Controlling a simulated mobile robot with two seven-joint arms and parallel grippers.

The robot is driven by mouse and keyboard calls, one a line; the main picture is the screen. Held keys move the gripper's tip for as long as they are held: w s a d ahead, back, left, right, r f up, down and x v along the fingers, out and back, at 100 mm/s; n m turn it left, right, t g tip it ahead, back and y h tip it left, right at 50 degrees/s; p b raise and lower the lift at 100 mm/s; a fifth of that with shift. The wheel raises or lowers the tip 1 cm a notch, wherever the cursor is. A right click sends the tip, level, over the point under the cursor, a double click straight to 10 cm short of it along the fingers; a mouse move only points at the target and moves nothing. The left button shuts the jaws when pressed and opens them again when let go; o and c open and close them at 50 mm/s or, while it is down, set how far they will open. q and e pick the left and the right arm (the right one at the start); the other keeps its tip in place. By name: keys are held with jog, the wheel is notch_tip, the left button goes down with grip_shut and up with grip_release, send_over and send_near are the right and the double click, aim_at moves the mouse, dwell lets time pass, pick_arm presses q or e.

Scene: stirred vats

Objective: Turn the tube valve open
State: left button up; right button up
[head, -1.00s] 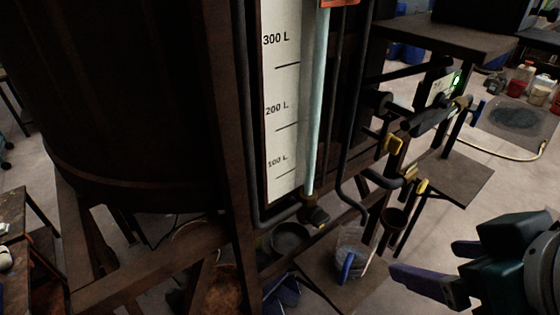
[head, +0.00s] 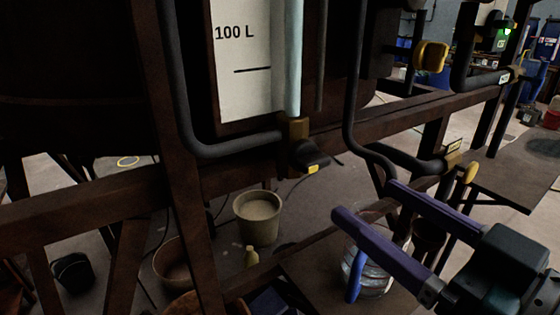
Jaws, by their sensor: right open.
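The pale sight tube (head: 288,60) runs down beside a white scale plate (head: 240,60) marked 100 L. At its foot is a brass fitting with the dark tube valve (head: 308,155). The valve's short dark handle points to the right and has a small yellow mark. A dark pipe joins the fitting from the left. My right gripper (head: 367,200) is at the lower right, open, with its two purple fingers apart and nothing between them. Its fingertips point left, to the right of and below the valve, not visibly touching it. My left gripper is out of view.
A rusty frame beam (head: 390,118) crosses behind the valve. Dark pipes with a yellow-handled valve (head: 430,56) and another yellow handle (head: 469,173) are to the right. Below are a bucket (head: 257,218) and a clear container (head: 375,278), partly behind my gripper.

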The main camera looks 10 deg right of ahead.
aim_at(319, 167)
jog(key=x, duration=0.9)
jog(key=shift+p, duration=0.35)
grip_shut()
